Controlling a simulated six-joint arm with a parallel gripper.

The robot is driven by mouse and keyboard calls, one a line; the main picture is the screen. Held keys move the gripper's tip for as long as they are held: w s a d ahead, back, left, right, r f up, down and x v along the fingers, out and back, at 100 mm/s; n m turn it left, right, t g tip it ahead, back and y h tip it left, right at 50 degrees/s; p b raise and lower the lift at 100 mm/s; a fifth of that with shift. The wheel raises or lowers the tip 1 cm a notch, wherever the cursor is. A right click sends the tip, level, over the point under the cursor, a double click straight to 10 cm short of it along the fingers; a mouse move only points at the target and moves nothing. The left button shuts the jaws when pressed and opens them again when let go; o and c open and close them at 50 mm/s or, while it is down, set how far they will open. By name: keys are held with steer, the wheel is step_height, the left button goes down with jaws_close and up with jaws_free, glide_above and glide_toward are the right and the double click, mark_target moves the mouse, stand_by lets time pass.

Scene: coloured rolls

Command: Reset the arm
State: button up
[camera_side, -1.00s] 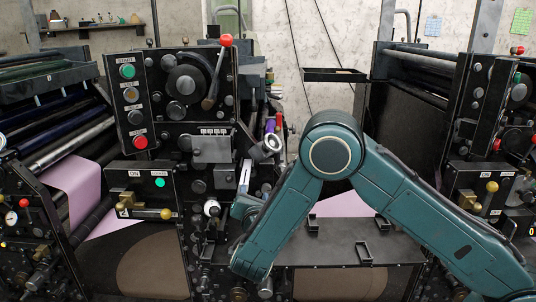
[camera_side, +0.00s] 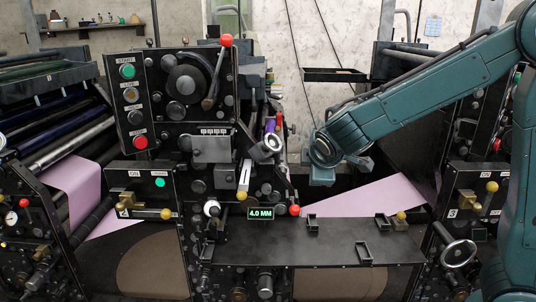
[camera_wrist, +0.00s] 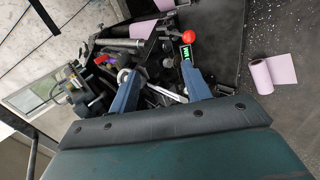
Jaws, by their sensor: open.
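My gripper (camera_side: 340,172) hangs at the end of my teal arm, right of the press's central control panel (camera_side: 160,60) and above the black shelf (camera_side: 340,245). In the wrist view its two blue fingers (camera_wrist: 160,88) are spread apart. Nothing is clearly held; the press parts, including a pale rod, show behind the gap. A lit green display (camera_side: 261,213) reads 4.0 MM, with a red knob (camera_side: 295,210) just right of it. Both also show past the fingers in the wrist view as display (camera_wrist: 186,49) and knob (camera_wrist: 188,36).
Pink paper (camera_side: 375,198) runs behind the shelf, and another pink sheet (camera_side: 70,190) lies at the left. Small black brackets (camera_side: 364,252) stand on the shelf. A second press unit (camera_side: 475,190) stands at the right. A pink roll (camera_wrist: 272,74) shows at right in the wrist view.

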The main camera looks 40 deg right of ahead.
steer(key=s+a+r+m+y, duration=0.1)
steer(key=s+m+y, duration=0.1)
steer(key=s, duration=0.6)
steer(key=s+a+r+m+y, duration=0.2)
steer(key=s+m, duration=0.1)
steer(key=s, duration=0.5)
steer(key=s+a+r+m+g+y, duration=0.1)
steer(key=s+a+m+y, duration=0.1)
steer(key=s, duration=0.6)
steer(key=shift+r+m+y, duration=0.2)
steer(key=shift+m+y, duration=0.2)
steer(key=shift+m, duration=0.3)
